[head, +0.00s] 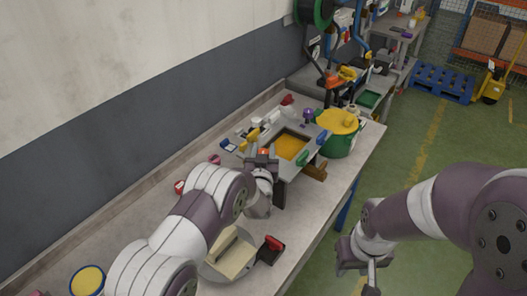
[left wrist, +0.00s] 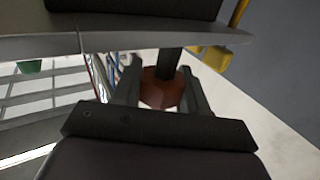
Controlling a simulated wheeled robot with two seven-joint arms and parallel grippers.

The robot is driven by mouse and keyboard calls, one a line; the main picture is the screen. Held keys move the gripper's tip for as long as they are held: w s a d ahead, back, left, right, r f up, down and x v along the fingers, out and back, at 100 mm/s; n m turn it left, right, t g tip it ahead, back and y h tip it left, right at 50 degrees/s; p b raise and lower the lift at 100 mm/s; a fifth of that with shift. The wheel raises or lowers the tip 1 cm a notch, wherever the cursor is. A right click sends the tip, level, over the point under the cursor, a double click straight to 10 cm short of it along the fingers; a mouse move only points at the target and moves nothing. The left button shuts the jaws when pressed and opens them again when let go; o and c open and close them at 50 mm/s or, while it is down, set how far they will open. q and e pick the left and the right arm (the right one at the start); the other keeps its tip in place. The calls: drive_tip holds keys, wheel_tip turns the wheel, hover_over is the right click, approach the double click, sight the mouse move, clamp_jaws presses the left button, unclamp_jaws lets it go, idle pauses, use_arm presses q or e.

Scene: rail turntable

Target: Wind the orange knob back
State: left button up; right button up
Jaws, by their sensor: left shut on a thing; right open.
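The orange knob (left wrist: 162,92) sits between the two fingers of my left gripper (left wrist: 165,75) in the left wrist view, on a dark shaft. My left gripper (head: 262,160) is shut on it, at the near-left side of the grey frame (head: 313,131) with a yellow panel (head: 290,146) on the bench. In the head view only a small orange bit of the knob (head: 263,152) shows by the fingers. My right gripper (head: 365,278) is open and empty, out over the floor to the right of the bench.
A green pot with a yellow lid (head: 338,122) stands right behind the frame. A plate with a pale block (head: 230,255) and a red-and-black item (head: 270,249) lie at the front. Small items lie along the wall side.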

use_arm(q)
drive_tip(key=shift+f+n+y+b, duration=0.15)
drive_tip(key=shift+n+y+b, duration=0.7)
drive_tip(key=shift+y+b, duration=0.4)
drive_tip(key=shift+f+n+y+b, duration=0.15)
drive_tip(key=shift+n+y+b, duration=0.7)
drive_tip(key=shift+y+b, duration=0.4)
drive_tip(key=n+g+y+b, duration=0.1)
drive_tip(key=y, duration=0.1)
drive_tip(key=n+g+y+b, duration=0.1)
drive_tip(key=n+y, duration=0.1)
drive_tip(key=n+g+y+b, duration=0.1)
drive_tip(key=y, duration=0.1)
drive_tip(key=shift+s+a+y+b, duration=0.15)
drive_tip(key=shift+a+y+b, duration=0.15)
drive_tip(key=shift+b, duration=0.1)
drive_tip(key=shift+a+r+n+g+y+b, duration=0.1)
drive_tip(key=shift+r+n+g+y+b, duration=0.15)
drive_tip(key=shift+n+g+y+b, duration=0.6)
drive_tip(key=shift+n+y, duration=0.25)
drive_tip(key=o, duration=1)
drive_tip(key=shift+c, duration=0.2)
drive_tip(key=b+v, duration=0.3)
drive_tip(key=v, duration=0.9)
drive_tip(key=shift+s+d+r, duration=0.25)
drive_tip(key=shift+s+d, duration=0.05)
